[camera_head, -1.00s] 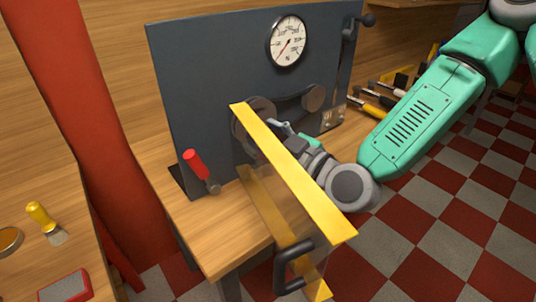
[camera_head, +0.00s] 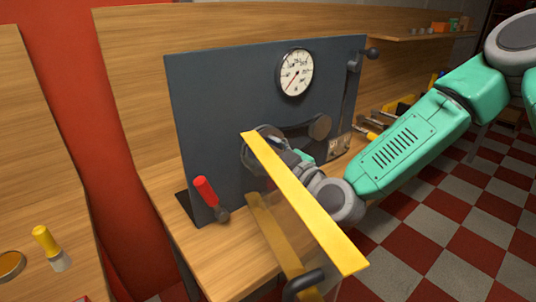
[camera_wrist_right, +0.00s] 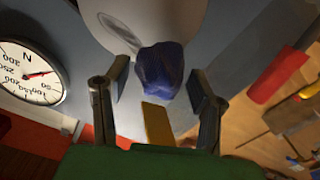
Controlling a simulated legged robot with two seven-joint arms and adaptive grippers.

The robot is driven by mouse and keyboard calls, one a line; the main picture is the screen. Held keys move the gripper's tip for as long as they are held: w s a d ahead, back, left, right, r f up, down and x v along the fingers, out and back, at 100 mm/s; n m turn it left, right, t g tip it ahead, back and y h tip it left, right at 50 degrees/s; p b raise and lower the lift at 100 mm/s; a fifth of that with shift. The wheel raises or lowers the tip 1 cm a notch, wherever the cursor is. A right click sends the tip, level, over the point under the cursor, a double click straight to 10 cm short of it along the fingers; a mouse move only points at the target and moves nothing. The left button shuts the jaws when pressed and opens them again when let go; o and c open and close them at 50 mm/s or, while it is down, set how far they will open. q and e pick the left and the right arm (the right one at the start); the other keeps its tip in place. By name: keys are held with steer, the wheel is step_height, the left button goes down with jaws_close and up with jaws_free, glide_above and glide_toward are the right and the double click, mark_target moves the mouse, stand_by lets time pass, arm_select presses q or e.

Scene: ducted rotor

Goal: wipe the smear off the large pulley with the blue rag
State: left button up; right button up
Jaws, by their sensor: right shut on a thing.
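The blue rag (camera_wrist_right: 160,72) is bunched between the two fingertips of my right gripper (camera_wrist_right: 158,88) in the right wrist view. The gripper is shut on it. Just beyond the rag is the pale round face of the large pulley (camera_wrist_right: 185,18), with a dark oval smear (camera_wrist_right: 118,30) left of the rag. I cannot tell whether the rag touches the face. In the head view my right gripper (camera_head: 284,150) is at the large pulley (camera_head: 250,152), behind the yellow guard edge; the pulley is mostly hidden and the rag is not discernible. My left gripper is not in view.
A clear guard with yellow edges (camera_head: 305,204) projects in front of the pulley, close beside my right arm. A small pulley (camera_head: 320,126), a gauge (camera_head: 294,72) and a red-handled lever (camera_head: 206,191) are on the dark panel (camera_head: 220,100).

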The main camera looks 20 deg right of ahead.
steer(key=shift+w+d, duration=0.25)
steer(key=shift+d, duration=0.5)
steer(key=shift+s+a+r, duration=0.1)
steer(key=shift+a, duration=0.7)
steer(key=d, duration=0.2)
steer(key=w+d, duration=0.1)
steer(key=d, duration=0.2)
steer(key=shift+w+d, duration=0.4)
steer(key=shift+d, duration=0.2)
steer(key=shift+w+d, duration=0.35)
steer(key=shift+d, duration=0.2)
steer(key=shift+w+d, duration=0.2)
steer(key=shift+d, duration=0.25)
steer(key=shift+s+a, duration=0.35)
steer(key=shift+a, duration=1)
steer(key=shift+s+a, duration=0.3)
steer(key=shift+a, duration=1)
steer(key=shift+s+a, duration=0.35)
steer(key=shift+a, duration=1)
